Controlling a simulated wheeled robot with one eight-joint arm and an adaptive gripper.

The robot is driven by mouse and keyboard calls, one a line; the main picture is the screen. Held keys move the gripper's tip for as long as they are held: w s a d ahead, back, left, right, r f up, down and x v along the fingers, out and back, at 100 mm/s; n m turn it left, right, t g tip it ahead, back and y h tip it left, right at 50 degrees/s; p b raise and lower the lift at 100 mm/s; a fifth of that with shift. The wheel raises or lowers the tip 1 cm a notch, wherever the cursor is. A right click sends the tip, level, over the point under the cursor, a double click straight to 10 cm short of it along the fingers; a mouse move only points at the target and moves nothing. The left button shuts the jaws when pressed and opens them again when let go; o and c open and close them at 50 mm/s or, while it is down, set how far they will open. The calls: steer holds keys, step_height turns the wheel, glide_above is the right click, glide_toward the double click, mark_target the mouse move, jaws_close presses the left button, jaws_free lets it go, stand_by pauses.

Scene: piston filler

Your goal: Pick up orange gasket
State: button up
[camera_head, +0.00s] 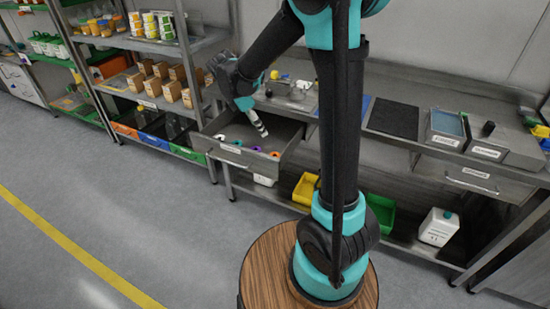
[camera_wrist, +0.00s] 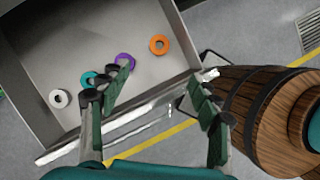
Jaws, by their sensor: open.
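The orange gasket (camera_wrist: 159,45) is a ring lying flat on the floor of an open grey drawer (camera_wrist: 62,42), near the drawer's edge in the wrist view. It shows small in the head view (camera_head: 275,154), at the right end of a row of rings. My gripper (camera_wrist: 160,76) is open and empty, its two green-grey fingers spread wide. In the wrist view the orange gasket appears beyond the fingertips, between their lines. In the head view my gripper (camera_head: 262,130) hangs tilted over the drawer. I cannot tell its exact height.
A purple ring (camera_wrist: 125,60), a teal ring (camera_wrist: 88,79) and a white ring (camera_wrist: 59,98) lie in the same drawer. Shelves with boxes (camera_head: 172,91) stand at left; the counter (camera_head: 400,145) is at right.

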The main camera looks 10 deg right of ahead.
glide_above(273, 153)
steer(key=s+a, duration=0.2)
steer(key=f, duration=1)
steer(key=shift+s+d+f, duration=0.1)
steer(key=shift+s+f, duration=0.1)
steer(key=shift+f, duration=0.15)
steer(key=shift+a+x, duration=0.2)
steer(key=shift+x, duration=2.35)
steer(key=c, duration=1)
steer(key=shift+c, duration=0.2)
